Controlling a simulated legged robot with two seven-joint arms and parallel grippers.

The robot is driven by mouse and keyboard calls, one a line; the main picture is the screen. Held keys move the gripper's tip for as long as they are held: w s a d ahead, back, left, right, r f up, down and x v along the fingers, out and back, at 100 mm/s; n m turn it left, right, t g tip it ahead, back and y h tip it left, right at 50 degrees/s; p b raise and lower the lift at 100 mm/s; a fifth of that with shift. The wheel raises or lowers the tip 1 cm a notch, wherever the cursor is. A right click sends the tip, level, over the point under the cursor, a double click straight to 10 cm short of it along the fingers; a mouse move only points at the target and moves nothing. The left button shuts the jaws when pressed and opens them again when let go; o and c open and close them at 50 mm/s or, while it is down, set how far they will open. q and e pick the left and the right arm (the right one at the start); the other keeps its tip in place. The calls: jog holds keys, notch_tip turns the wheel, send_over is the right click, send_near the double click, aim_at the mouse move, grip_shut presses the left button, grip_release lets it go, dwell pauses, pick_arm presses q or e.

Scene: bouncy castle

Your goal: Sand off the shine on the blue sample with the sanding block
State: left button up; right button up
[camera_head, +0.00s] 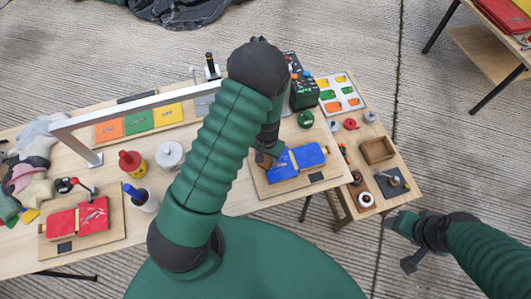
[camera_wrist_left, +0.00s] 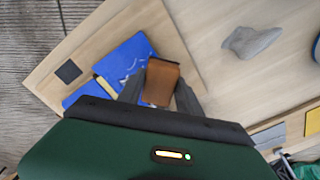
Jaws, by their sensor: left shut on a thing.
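The blue sample (camera_head: 298,162) lies on a wooden board (camera_head: 262,185) at the right part of the long table. In the left wrist view the blue sample (camera_wrist_left: 128,62) shows pale scratch-like marks and a yellow strip across it. My left gripper (camera_head: 265,152) is shut on the brown sanding block (camera_wrist_left: 161,82), at the left end of the sample. The block overlaps the sample's edge in the wrist view; I cannot tell whether they touch. My right gripper (camera_head: 402,243) is open and empty, off the table at the right.
A red sample (camera_head: 78,218) lies on another board at the left.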

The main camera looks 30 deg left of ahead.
pick_arm(q)
jog(key=shift+w+r+p, duration=0.1)
jog(key=shift+r+p, duration=0.2)
jog(key=shift+r, duration=0.3)
jog(key=shift+r+p, duration=0.3)
jog(key=shift+r, duration=0.1)
jog(key=r+p, duration=0.2)
jog(key=shift+d+r, duration=0.3)
jog(key=shift+d, duration=0.05)
jog(key=shift+r, duration=0.3)
jog(key=shift+r+p, duration=0.1)
jog(key=shift+p, duration=0.2)
jog(key=shift+a, duration=0.25)
jog(key=shift+d, duration=0.15)
